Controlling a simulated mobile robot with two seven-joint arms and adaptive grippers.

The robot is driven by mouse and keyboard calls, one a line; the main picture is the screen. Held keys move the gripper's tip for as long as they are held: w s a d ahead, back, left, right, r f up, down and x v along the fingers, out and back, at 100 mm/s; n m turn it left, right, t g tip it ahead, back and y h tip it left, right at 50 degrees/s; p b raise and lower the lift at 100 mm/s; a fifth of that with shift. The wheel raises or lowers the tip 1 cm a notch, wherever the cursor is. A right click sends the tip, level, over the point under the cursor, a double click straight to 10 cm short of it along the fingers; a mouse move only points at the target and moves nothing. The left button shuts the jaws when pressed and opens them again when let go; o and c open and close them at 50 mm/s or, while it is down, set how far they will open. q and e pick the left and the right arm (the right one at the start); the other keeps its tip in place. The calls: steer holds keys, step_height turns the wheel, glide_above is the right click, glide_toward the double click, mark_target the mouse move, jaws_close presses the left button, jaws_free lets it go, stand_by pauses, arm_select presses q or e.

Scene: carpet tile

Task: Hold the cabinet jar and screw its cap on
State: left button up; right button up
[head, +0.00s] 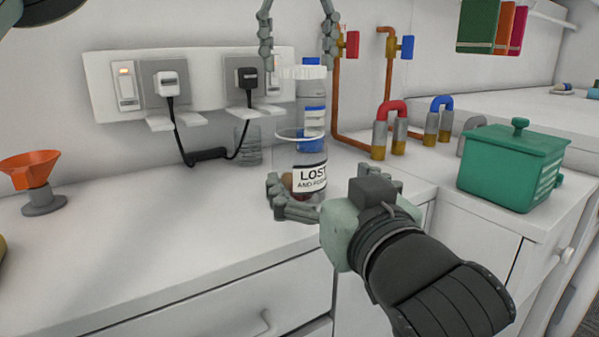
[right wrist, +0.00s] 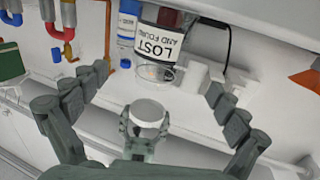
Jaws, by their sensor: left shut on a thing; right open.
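The clear jar (head: 286,155) stands upright and open on the white counter, with a "LOST AND FOUND" label and small brown and dark red things inside. It also shows upside down in the right wrist view (right wrist: 160,42). My left gripper (head: 298,66) is shut on the white cap (head: 303,72), apart from the jar and above its open mouth; the right wrist view shows this cap (right wrist: 148,112) too. My right gripper (head: 318,177) is open low at the jar, a finger to each side. Whether its fingers touch the jar is unclear.
A blue-labelled bottle (head: 312,113) stands close behind the jar. A clear container (head: 247,146) and plugged-in black cords (head: 208,154) are behind left. Copper pipes (head: 338,100) with valves rise behind right. A green lidded bin (head: 512,168) is right; an orange funnel (head: 34,168) is left.

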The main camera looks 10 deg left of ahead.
mark_target(299, 154)
steer(key=x, duration=1)
steer(key=shift+w, duration=0.1)
steer(key=c, duration=1.8)
arm_select(q)
steer(key=shift+f, duration=2.45)
steer(key=shift+f, duration=0.1)
steer(key=shift+f, duration=0.8)
steer(key=shift+f, duration=0.55)
